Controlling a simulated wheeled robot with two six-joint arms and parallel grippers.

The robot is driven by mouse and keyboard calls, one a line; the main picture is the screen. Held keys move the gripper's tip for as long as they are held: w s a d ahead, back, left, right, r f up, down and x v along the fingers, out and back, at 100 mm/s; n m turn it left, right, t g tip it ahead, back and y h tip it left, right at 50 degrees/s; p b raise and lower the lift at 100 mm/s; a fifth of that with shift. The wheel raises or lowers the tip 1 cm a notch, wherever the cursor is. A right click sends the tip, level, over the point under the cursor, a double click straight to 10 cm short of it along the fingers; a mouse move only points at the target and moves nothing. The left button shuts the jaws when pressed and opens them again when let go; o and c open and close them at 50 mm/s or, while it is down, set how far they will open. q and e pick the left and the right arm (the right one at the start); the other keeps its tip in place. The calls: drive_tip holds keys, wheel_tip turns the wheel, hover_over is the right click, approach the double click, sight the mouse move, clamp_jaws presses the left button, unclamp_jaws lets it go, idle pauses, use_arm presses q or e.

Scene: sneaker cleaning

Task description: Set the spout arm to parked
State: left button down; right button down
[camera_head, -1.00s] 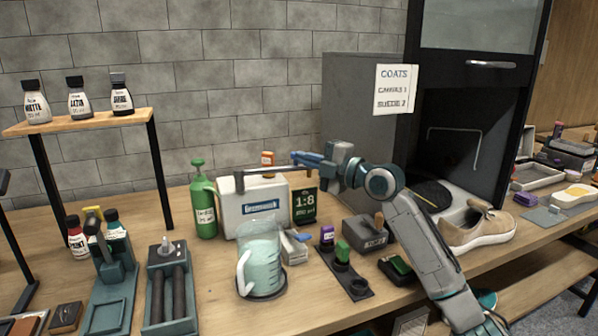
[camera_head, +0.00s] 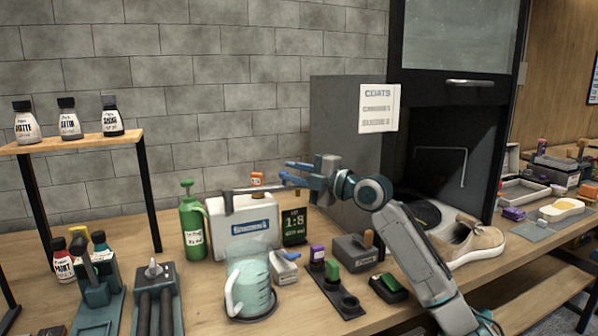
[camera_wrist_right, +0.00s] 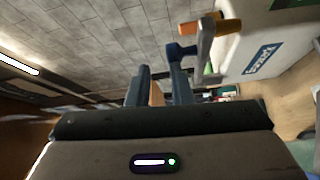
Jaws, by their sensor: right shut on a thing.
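The spout arm (camera_head: 262,187) is a grey bar reaching across the top of the white container (camera_head: 217,232), with a downward nozzle at its left end, over the jug. Its blue handle (camera_head: 291,178) is at its right end; the blue piece also shows in the right wrist view (camera_wrist_right: 181,51), just beyond the fingertips. My right gripper (camera_head: 300,173) comes in from the right and is shut on the spout arm's handle; the exact contact is partly hidden. In the right wrist view my right gripper (camera_wrist_right: 160,80) shows two dark fingers with a narrow gap. My left gripper is not in view.
A measuring jug (camera_head: 250,288) with pale liquid stands below the nozzle. A green bottle (camera_head: 194,228) is left of the container and a dark 1:8 sign (camera_head: 295,226) right of it. A beige sneaker (camera_head: 475,244) sits by the dark cabinet (camera_head: 350,150).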

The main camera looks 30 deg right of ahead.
wheel_tip(320, 180, up, 4)
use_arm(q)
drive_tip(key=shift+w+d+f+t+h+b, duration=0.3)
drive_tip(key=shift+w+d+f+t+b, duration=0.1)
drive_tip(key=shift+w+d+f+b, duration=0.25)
use_arm(e)
drive_tip(key=s+a, duration=0.8)
drive_tip(key=s, duration=0.5)
drive_tip(key=shift+s+r, duration=0.4)
drive_tip(key=shift+r, duration=0.05)
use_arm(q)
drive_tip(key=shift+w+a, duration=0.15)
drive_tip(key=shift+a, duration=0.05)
use_arm(e)
drive_tip(key=shift+a, duration=0.1)
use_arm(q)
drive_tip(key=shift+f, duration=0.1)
